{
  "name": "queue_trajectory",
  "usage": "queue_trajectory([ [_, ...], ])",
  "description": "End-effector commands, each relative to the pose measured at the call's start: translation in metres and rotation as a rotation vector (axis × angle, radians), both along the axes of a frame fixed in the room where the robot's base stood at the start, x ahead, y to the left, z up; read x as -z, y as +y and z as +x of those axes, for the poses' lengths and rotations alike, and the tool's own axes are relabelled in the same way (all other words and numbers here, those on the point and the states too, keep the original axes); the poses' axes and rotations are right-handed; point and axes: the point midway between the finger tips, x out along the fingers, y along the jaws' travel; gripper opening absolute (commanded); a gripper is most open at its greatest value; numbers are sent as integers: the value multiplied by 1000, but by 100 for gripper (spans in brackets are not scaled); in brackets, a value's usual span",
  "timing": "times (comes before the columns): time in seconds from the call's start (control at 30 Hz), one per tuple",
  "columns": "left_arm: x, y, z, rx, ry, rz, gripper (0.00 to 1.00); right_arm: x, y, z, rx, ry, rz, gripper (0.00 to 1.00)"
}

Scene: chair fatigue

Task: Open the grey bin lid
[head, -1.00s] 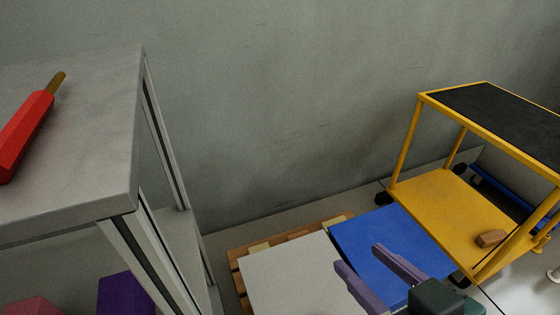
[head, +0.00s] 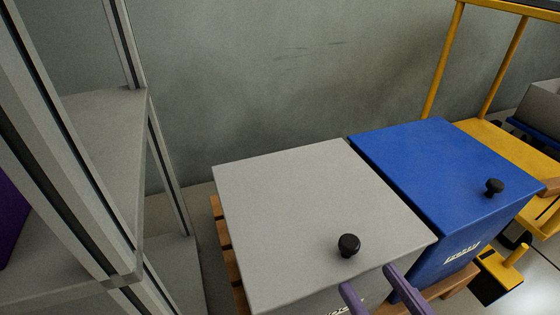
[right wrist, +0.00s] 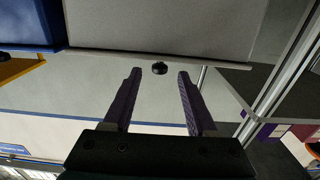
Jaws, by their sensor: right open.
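The grey bin lid (head: 300,205) is shut and lies flat on its bin. A black round knob (head: 348,245) stands on it near its front edge. My right gripper (head: 372,283) is in front of the grey bin, at the bottom of the head view, with its purple fingers apart and empty. My left gripper is not in view.
A blue-lidded bin (head: 440,165) with its own black knob stands directly right of the grey one. A grey shelf frame (head: 85,160) rises at the left. A yellow cart (head: 510,140) stands at the right. A wall closes off the back.

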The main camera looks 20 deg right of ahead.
Motion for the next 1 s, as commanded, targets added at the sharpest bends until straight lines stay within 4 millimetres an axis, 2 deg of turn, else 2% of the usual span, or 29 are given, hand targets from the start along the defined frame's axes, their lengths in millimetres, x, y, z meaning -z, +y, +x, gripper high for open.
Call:
queue_trajectory([
  [0.5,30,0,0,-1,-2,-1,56,1,3,84,0,-4,0,58],
  [0.67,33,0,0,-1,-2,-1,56,0,3,96,0,-2,1,58],
  [0.93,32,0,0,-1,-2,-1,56,-1,3,97,0,0,0,58],
  [1.0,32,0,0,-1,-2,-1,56,-1,3,97,0,0,0,50],
])
